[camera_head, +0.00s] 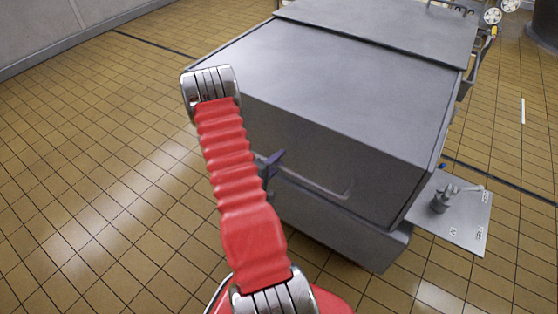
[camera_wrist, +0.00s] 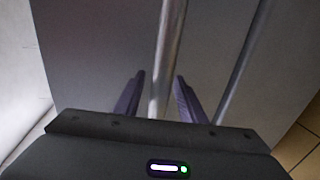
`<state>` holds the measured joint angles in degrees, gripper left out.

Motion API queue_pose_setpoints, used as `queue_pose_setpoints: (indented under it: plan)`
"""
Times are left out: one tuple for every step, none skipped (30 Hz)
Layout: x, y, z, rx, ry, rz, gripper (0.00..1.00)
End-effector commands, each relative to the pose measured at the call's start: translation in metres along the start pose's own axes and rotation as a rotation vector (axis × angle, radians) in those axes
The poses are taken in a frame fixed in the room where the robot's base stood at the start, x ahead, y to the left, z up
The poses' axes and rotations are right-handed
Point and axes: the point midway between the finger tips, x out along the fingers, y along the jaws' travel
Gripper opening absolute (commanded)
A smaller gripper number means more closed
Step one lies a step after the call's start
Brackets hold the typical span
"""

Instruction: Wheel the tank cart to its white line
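The tank cart (camera_head: 340,75), a large grey metal box, fills the middle and upper right of the head view. Its near end is beside my red arm. A white line (camera_head: 523,111) lies on the tiled floor to the right of the cart. In the wrist view, my gripper (camera_wrist: 160,88) has two dark purple fingers spread apart. A round metal bar (camera_wrist: 166,45) runs between them, with a visible gap at the left finger. The head view shows only a bit of a finger, mostly hidden behind my arm.
A grey plate (camera_head: 470,222) with a small metal fitting (camera_head: 445,198) is at the cart's right side. White wheels (camera_head: 492,16) show at the top right, near a dark round base (camera_head: 545,35). A grey wall (camera_head: 40,30) stands at the upper left. Floor at left is clear.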

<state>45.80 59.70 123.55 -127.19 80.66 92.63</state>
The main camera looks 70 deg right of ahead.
Motion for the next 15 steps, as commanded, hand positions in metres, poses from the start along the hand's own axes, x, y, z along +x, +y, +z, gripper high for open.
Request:
queue_pose_setpoints:
  plan:
    - [0.0036,0.0001,0.0001,0.001,0.000,0.000,0.37]
    - [0.0051,0.0002,-0.0001,0.001,0.000,0.001,0.37]
    - [0.0067,0.0003,-0.0002,0.001,0.001,0.001,0.37]
    - [0.0074,0.0004,-0.0002,0.001,0.001,0.001,0.37]
    - [0.0080,0.0004,-0.0002,0.001,0.001,0.001,0.37]
    - [0.0082,0.0004,-0.0002,0.001,0.001,0.001,0.37]
    - [0.0083,0.0004,-0.0002,0.001,0.001,0.001,0.37]
    - [0.0082,0.0004,-0.0002,0.001,0.001,0.001,0.37]
    - [0.0081,0.0004,-0.0002,0.000,0.001,0.001,0.37]
    - [0.0081,0.0004,-0.0002,0.000,0.001,0.001,0.37]
    - [0.0081,0.0004,-0.0002,0.000,0.001,0.001,0.37]
    - [0.0080,0.0003,-0.0001,0.000,0.001,0.001,0.37]
    - [0.0080,0.0003,-0.0001,0.000,0.001,0.001,0.35]
    - [0.0080,0.0004,-0.0001,0.000,0.001,0.001,0.33]
    - [0.0079,0.0004,-0.0001,0.000,0.001,0.001,0.30]
